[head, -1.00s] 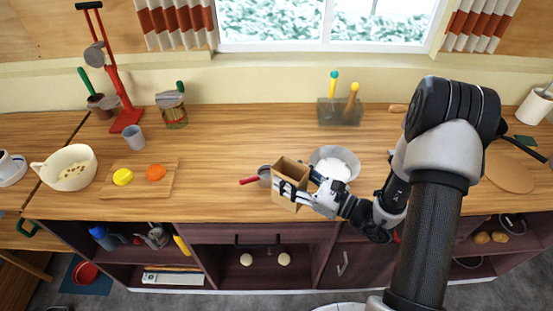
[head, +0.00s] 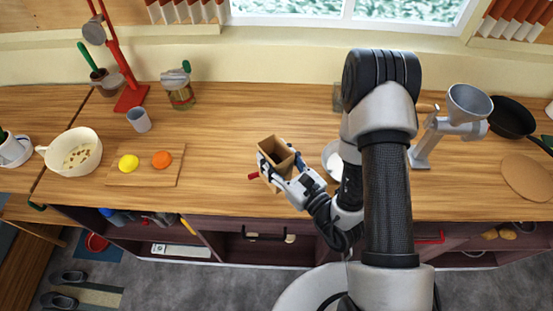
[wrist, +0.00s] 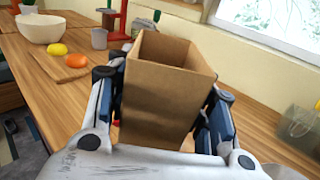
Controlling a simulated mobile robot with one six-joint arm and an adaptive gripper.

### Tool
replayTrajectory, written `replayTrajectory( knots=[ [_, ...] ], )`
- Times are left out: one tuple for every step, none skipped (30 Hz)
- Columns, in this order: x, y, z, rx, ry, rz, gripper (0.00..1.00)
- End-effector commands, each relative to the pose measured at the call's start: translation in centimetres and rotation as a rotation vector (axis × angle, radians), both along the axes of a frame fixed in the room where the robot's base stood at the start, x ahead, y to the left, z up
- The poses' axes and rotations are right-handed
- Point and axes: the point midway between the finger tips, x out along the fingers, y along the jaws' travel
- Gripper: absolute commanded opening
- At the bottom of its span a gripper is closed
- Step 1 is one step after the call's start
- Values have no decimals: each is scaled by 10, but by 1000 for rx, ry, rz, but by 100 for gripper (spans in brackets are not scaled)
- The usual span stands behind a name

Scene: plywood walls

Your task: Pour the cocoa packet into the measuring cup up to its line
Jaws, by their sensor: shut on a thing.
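My gripper (head: 281,172) is shut on the cocoa packet, an open-topped brown cardboard box (head: 275,152). The packet also shows large between the fingers in the wrist view (wrist: 165,95), roughly upright with its open top up. Its contents cannot be seen. In the head view, a short red handle (head: 253,176) sticks out left of the packet. It seems to belong to the measuring cup, whose body is hidden behind the packet and gripper. The cup's line is not visible. I cannot tell the height of the packet over the counter.
A bowl with white powder (head: 331,152) stands right of the packet, partly behind my arm. On the left are a board (head: 143,178) with yellow and orange fruits, a grey cup (head: 139,119) and a cream pot (head: 88,140). A grey grinder (head: 468,103) stands at right. The middle counter is clear.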

Motion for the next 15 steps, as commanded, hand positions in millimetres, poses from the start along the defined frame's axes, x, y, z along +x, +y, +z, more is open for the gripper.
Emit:
replayTrajectory(
  knots=[
    [0,0,4,6,12,0,19],
    [0,0,5,9,21,0,19],
    [0,0,6,15,36,0,19],
    [-1,0,6,20,48,0,19],
    [-1,0,7,24,60,0,19],
    [-1,0,8,33,80,0,19],
    [-1,0,9,38,93,0,19],
    [-2,1,9,44,108,0,19],
    [-2,1,10,51,127,0,19],
    [-2,1,10,58,141,0,19],
    [-2,1,2,63,154,0,19],
    [-2,1,-12,70,174,0,19],
    [-2,1,-19,76,188,0,19],
    [-2,1,-25,83,202,-1,19],
    [-3,1,-32,89,220,-1,19]
  ],
)
